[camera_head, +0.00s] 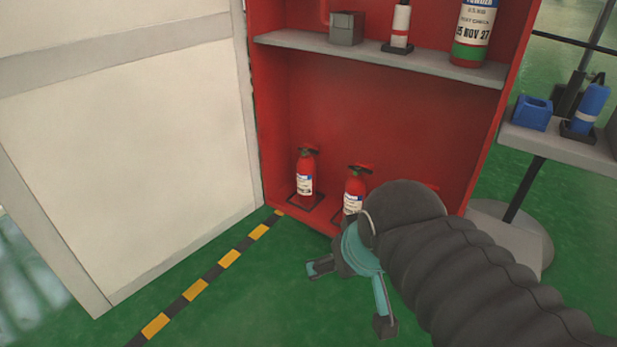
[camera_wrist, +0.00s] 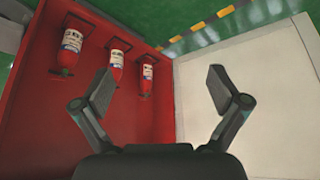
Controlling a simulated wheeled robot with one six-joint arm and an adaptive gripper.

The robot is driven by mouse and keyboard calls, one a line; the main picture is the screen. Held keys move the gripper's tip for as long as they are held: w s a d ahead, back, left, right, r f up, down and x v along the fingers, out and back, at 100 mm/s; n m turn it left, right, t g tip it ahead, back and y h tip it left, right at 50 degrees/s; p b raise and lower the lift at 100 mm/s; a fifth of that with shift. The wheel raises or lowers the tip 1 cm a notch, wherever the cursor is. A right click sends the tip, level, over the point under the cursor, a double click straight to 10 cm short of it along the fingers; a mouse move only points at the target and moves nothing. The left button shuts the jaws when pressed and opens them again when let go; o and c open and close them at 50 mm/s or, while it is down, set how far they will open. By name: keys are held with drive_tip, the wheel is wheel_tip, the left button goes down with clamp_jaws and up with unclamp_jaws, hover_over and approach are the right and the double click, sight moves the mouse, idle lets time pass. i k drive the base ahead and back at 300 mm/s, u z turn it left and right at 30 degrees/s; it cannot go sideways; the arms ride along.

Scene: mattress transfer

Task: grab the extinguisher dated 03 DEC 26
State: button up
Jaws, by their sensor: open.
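Red extinguishers with white labels stand on the bottom of the red cabinet (camera_head: 400,130). In the head view I see a left one (camera_head: 305,178) and a middle one (camera_head: 354,190), while my arm mostly hides a third. The wrist view shows three, upside down: one at its left (camera_wrist: 71,50), one in the middle (camera_wrist: 116,66) and one at the right (camera_wrist: 147,78). Their dates are too small to read. My gripper (camera_head: 348,295) is open and empty, in front of the cabinet and apart from the extinguishers. It also shows in the wrist view (camera_wrist: 161,85).
The cabinet's upper shelf (camera_head: 380,62) holds a grey box (camera_head: 346,28), a small extinguisher (camera_head: 400,24) and a larger one marked 15 NOV 27 (camera_head: 474,33). A white panel (camera_head: 120,150) stands at left. A side table (camera_head: 560,145) holds blue items. Green floor lies in front.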

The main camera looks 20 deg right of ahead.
sight(306, 167)
drive_tip(key=z, duration=0.5)
drive_tip(key=k, duration=1.25)
drive_tip(key=u, duration=0.35)
drive_tip(key=i, duration=0.7)
drive_tip(key=u, duration=0.7)
drive_tip(key=i, duration=0.5)
drive_tip(key=u, duration=0.05)
